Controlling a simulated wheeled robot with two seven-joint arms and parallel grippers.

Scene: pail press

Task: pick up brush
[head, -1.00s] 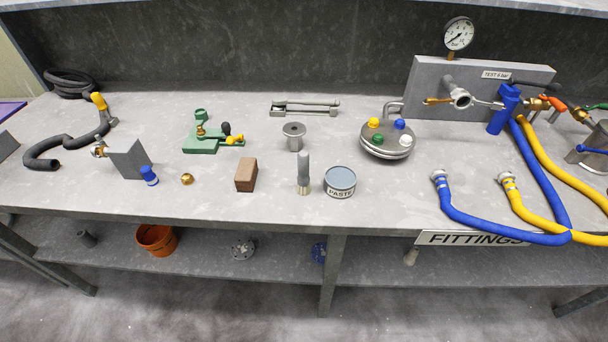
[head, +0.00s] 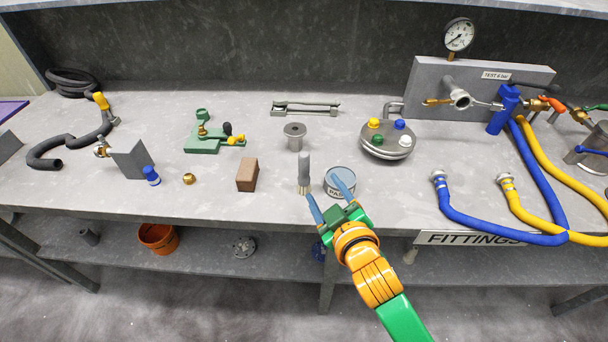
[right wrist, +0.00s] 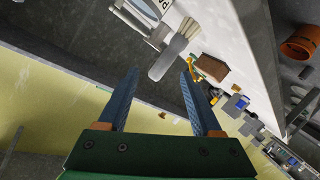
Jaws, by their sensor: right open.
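The brush (head: 304,166) stands upright on the bench near its front edge, grey handle up and pale bristles down, just left of the paste tin (head: 351,181). It also shows in the right wrist view (right wrist: 174,50), just beyond the fingertips. My right gripper (head: 322,184) is open and empty, with its blue fingers pointing toward the bench. In the head view one finger is just below and right of the brush base and the other overlaps the tin. The fingers (right wrist: 160,75) appear apart from the brush. My left gripper is in neither view.
A brown block (head: 247,175) stands left of the brush. A grey flanged cylinder (head: 294,138) and a round lid with coloured knobs (head: 388,143) stand behind. Blue (head: 490,228) and yellow hoses lie at the right. A shelf runs below the bench.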

